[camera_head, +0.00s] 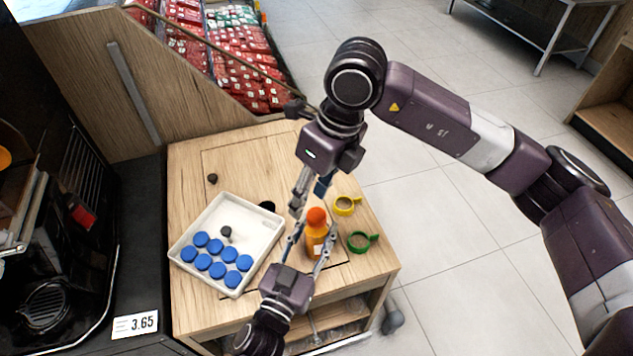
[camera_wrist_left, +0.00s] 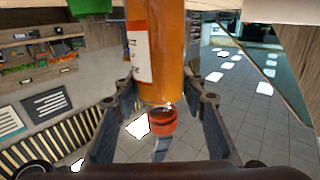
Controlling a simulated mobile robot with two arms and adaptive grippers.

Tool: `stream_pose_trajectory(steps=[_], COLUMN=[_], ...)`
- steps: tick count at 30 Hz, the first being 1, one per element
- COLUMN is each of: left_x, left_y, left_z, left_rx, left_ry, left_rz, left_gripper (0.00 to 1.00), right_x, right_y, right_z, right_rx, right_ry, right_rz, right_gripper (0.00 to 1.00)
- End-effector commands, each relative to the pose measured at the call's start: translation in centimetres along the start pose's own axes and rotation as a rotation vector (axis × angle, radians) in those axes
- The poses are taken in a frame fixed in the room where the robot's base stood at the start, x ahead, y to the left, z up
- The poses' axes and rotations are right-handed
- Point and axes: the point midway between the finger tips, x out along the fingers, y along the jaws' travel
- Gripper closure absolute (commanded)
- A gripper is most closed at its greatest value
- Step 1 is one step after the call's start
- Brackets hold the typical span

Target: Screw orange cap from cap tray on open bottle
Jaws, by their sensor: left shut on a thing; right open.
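An orange bottle (camera_head: 316,244) with a pale label stands upright near the right part of the wooden table. An orange-red cap (camera_head: 317,215) shows at its top; how firmly it is seated cannot be told. The bottle (camera_wrist_left: 165,50) also shows upside down in the left wrist view, with the cap (camera_wrist_left: 163,121) at its lower end. My left gripper (camera_head: 315,234) is shut around the bottle's sides. My right gripper (camera_head: 311,192) is open above and slightly left of the cap, apart from it. The white cap tray (camera_head: 262,213) holds several blue caps (camera_head: 217,270) and one dark piece.
A yellow ring-shaped thing (camera_head: 345,205) and a green one (camera_head: 361,242) lie right of the bottle, close to my grippers. A small dark knob (camera_head: 212,178) is on the table's far left.

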Motion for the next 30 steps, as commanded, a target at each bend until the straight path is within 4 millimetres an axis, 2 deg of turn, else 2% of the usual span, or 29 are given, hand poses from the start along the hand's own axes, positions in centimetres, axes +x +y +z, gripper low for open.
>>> stream_pose_trajectory(steps=[16,30], left_x=[0.0,0.0], left_y=[0.0,0.0], left_z=[0.0,0.0], left_rx=[0.0,0.0], left_ry=[0.0,0.0], left_rz=[0.0,0.0], left_gripper=[1.0,1.0], right_x=[-0.7,-1.6], right_y=[-0.2,-0.8], right_z=[0.2,0.2], right_rx=[-1.12,-2.059], right_ry=[0.106,0.209], right_rz=[0.0,0.094], right_gripper=[0.58,0.58])
